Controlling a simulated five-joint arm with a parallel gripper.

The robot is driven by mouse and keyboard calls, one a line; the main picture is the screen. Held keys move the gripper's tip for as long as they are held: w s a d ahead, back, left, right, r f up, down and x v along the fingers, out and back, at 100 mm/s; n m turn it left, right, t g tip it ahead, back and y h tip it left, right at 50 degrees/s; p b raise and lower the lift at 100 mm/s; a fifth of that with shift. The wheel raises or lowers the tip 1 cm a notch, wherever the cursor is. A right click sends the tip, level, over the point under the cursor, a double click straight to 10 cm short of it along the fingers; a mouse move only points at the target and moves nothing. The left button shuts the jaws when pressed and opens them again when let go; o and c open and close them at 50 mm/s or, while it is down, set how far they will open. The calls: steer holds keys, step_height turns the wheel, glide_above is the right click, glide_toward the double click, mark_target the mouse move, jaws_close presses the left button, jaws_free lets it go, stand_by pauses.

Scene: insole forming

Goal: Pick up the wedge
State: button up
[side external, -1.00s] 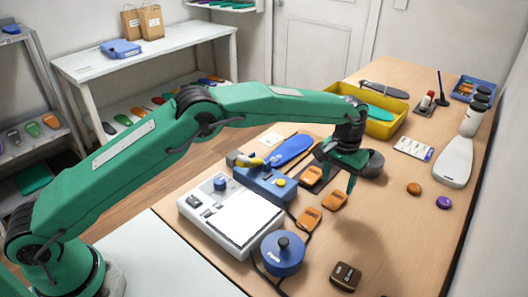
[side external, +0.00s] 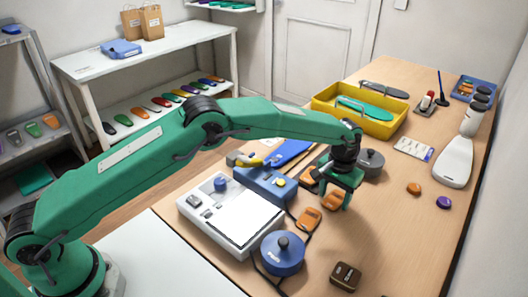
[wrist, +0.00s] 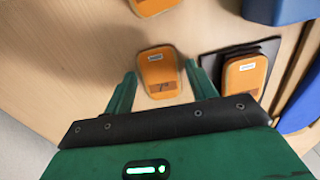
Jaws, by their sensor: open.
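An orange wedge with a small white label lies flat on the wooden table; in the wrist view this wedge (wrist: 158,72) sits between my two green fingers. My gripper (wrist: 160,82) is open, with a finger on either side and gaps between fingers and wedge. In the side external view my gripper (side external: 336,197) is low over the wedge (side external: 332,203), partly hiding it. A second orange wedge (side external: 309,219) lies to its left and nearer the camera. A third wedge (wrist: 245,73) lies on a dark pad (wrist: 268,52) to the right.
A white device with a blank panel (side external: 241,219) and a blue unit (side external: 262,184) stand left of the wedges. A blue round knobbed piece (side external: 283,257) is in front, a dark grey one (side external: 371,162) behind. A yellow tray (side external: 385,129) is farther back.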

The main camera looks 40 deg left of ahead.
mark_target(334, 200)
stand_by(0.3)
steer(key=c, duration=0.7)
steer(key=shift+c, duration=0.2)
steer(key=shift+r, duration=0.2)
steer(key=shift+r, duration=0.5)
step_height(334, 200, up, 3)
steer(key=shift+f, duration=0.1)
steer(key=s+d+r, duration=0.6)
steer(key=s+r, duration=0.1)
steer(key=s, duration=0.2)
steer(key=shift+s+d, duration=0.25)
steer(key=shift+d, duration=0.15)
